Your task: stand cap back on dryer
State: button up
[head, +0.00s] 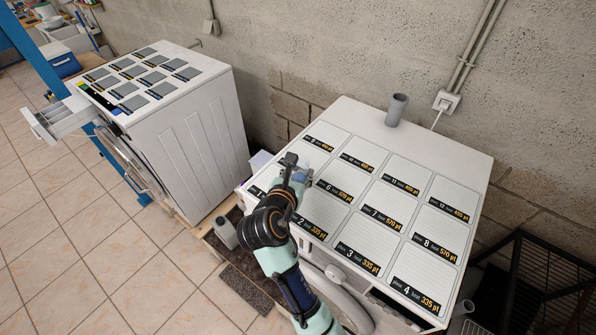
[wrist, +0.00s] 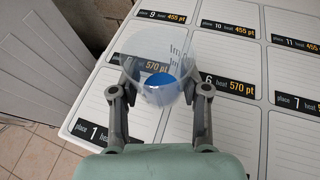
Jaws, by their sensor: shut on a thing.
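A clear, see-through round cap (wrist: 155,50) with a blue patch inside sits between the fingers of my gripper (wrist: 160,80). The fingers are shut on its sides. In the head view my gripper (head: 296,168) is over the left part of a white machine top (head: 440,152), near places 1 and 5; the cap is hard to make out there. In the wrist view the machine top (wrist: 195,27) lies beneath the cap, with printed cards showing through it. I cannot tell whether the cap touches the top. Which machine is the dryer is not clear.
A grey tube (head: 397,109) stands at the back of the numbered top. A second white machine (head: 190,135) with an open drawer (head: 60,118) stands to the left. A socket (head: 446,101) is on the wall. Much of the numbered top is clear.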

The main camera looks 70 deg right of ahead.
jog(key=shift+f+b, duration=0.45)
jog(key=shift+f, duration=2.5)
jog(key=shift+f, duration=0.2)
jog(key=o, duration=1.2)
jog(key=shift+o, duration=0.2)
jog(key=v, duration=1.2)
